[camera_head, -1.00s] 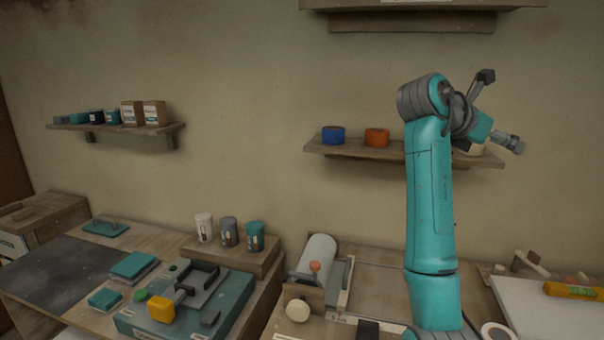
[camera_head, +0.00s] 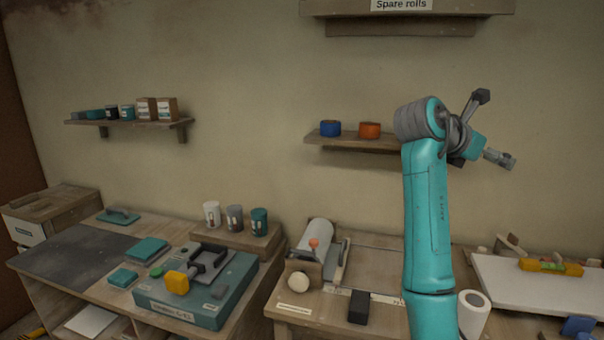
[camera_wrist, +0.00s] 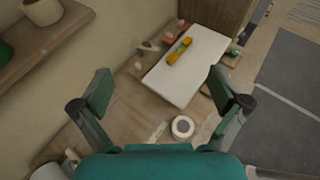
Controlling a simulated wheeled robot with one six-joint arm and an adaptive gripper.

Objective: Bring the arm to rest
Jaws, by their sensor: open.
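My teal arm stands upright at the right of the head view, folded at the top in front of the wall shelf. My gripper (camera_wrist: 160,100) shows in the wrist view with its two fingers wide apart and nothing between them. It is held high above the bench. In the head view the arm's end points right, and the fingers there are too small to make out.
A shelf (camera_head: 340,146) holding a blue roll (camera_head: 330,128) and an orange roll (camera_head: 369,130) is behind my arm. A white roll (camera_head: 473,312) stands beside its lower part. A white board (camera_head: 515,294) with a yellow level (camera_head: 550,267) lies right.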

